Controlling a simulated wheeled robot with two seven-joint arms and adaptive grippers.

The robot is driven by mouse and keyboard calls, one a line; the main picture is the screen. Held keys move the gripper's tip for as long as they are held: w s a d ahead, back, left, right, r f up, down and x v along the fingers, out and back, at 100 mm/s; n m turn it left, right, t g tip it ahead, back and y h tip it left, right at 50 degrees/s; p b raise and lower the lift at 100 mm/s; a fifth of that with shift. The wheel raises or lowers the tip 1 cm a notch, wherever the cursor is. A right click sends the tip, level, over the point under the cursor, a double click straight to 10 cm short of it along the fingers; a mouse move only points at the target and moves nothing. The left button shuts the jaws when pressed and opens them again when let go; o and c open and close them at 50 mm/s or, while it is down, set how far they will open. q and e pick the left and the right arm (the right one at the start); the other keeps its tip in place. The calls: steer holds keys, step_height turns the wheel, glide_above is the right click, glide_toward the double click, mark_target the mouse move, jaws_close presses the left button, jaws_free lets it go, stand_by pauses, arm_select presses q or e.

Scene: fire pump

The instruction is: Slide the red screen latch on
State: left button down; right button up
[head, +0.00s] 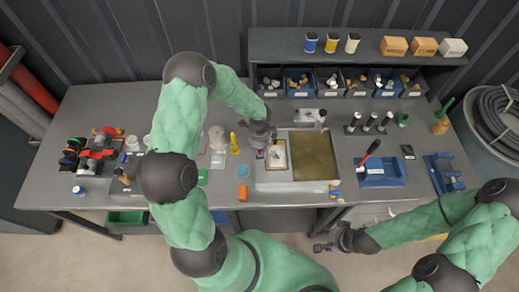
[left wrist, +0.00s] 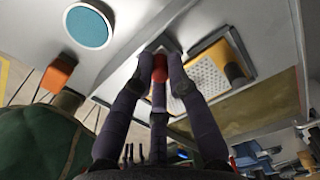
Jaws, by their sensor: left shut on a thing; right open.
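My left gripper (head: 262,152) is at the left edge of a small framed screen (head: 280,157) on the bench. In the left wrist view its fingers (left wrist: 160,85) are closed around the red latch (left wrist: 160,68); the fingers hide part of it. The perforated screen plate (left wrist: 209,77) with its orange frame lies just to the right of the fingers there. In the head view I cannot make out the latch behind the gripper. My right gripper (head: 325,246) is open and empty, in front of the bench's front edge.
A pale tray with an olive panel (head: 314,155) lies right of the screen. A blue round dish (head: 243,171) and an orange block (head: 242,193) stand to the left. A blue holder (head: 382,174) stands at right. Bins and a shelf (head: 280,42) line the back.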

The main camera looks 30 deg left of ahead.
arm_select(q)
steer(key=shift+w+d, duration=0.5)
steer(key=shift+d, duration=0.25)
steer(key=c, duration=1.2)
jaws_free()
steer(key=shift+w+d, duration=0.1)
steer(key=shift+d, duration=0.05)
steer(key=shift+r, duration=0.2)
step_height(320, 180, up, 12)
steer(key=shift+f, duration=0.2)
